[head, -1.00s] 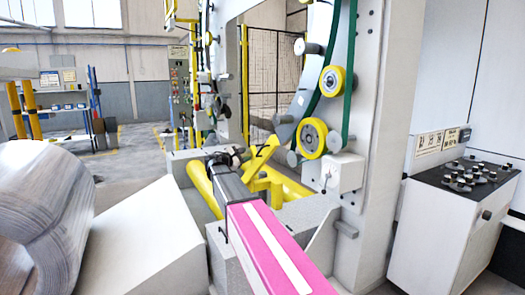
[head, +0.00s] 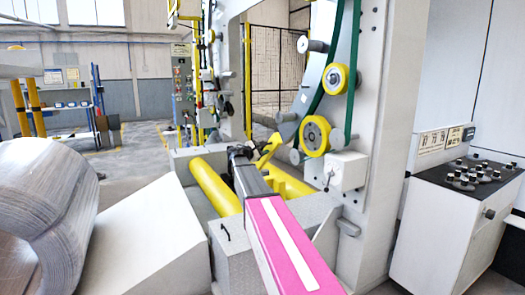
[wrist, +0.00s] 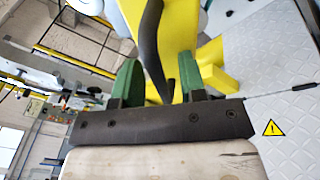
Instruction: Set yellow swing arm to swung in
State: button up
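The yellow swing arm (head: 267,151) stands just beyond the end of my pink arm in the head view, partly hidden by it. In the wrist view the yellow part (wrist: 178,35) fills the upper middle, in front of the fingers. A dark curved rod or handle (wrist: 151,45) runs down between the fingers. My gripper (wrist: 159,65) has two green fingers held well apart, one on each side of the dark rod. It is open, with visible gaps beside the rod. In the head view the black gripper end (head: 241,152) is close to the swing arm.
Thick yellow rollers (head: 215,186) lie beneath and beside my arm. The white machine column (head: 385,110) with yellow wheels (head: 315,136) rises at right. A wrapped coil (head: 50,190) and a white sloped block (head: 140,235) stand at left. A control desk (head: 450,215) is far right.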

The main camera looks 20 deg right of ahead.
grip_shut()
jog(key=w+a+r+n, duration=0.1)
jog(key=w+r, duration=0.3)
jog(key=w, duration=0.4)
jog(key=w+a+r+n+g, duration=0.1)
jog(key=w+a+r+n, duration=0.1)
jog(key=w, duration=0.7)
jog(key=w+a+r+n+g+y, duration=0.1)
jog(key=w+a+r+n, duration=0.1)
jog(key=w+r+n, duration=0.2)
jog(key=shift+w+r, duration=1.45)
jog(key=shift+w, duration=1.15)
jog(key=shift+w+a, duration=0.1)
jog(key=shift+a, duration=0.05)
grip_release()
jog(key=shift+w, duration=0.1)
